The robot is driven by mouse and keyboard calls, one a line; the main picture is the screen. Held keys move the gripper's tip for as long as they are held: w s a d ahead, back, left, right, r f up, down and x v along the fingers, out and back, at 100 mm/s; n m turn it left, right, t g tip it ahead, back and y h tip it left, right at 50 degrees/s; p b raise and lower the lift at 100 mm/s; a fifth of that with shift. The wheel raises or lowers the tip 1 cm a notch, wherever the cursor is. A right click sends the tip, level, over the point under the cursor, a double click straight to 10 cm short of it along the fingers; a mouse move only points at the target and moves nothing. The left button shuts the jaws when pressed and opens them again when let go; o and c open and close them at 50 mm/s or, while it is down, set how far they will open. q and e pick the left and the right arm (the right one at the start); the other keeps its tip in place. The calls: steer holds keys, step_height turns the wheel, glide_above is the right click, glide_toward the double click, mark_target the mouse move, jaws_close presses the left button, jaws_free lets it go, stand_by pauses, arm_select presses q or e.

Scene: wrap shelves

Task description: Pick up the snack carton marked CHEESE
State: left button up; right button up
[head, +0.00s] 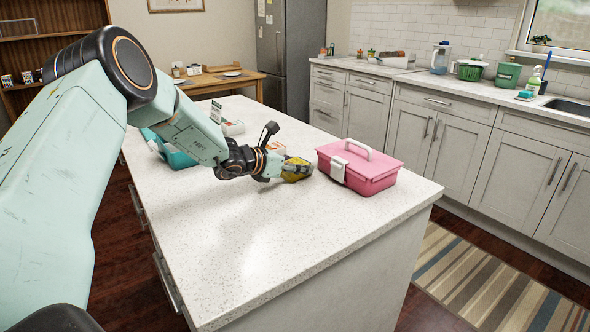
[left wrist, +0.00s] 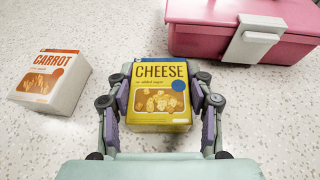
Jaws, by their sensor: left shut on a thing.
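The yellow snack carton marked CHEESE (left wrist: 160,95) is in the middle of the left wrist view, its label facing the camera. My left gripper (left wrist: 160,103) has a finger on each side of the carton and is shut on it. In the head view the carton (head: 294,174) shows as a yellow patch, partly hidden by my left gripper (head: 296,170), on or close above the island worktop. I cannot tell whether it touches the worktop. My right gripper is not in view.
A pink box (head: 360,167) with a white latch stands just right of the carton. A CARROT carton (left wrist: 50,80) lies to its left in the wrist view. A teal container (head: 180,158) is farther left on the island (head: 240,240). The front of the worktop is clear.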

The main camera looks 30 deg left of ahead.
arm_select(q)
steer(key=shift+d+f, duration=0.1)
steer(key=shift+d, duration=0.15)
steer(key=shift+c, duration=0.6)
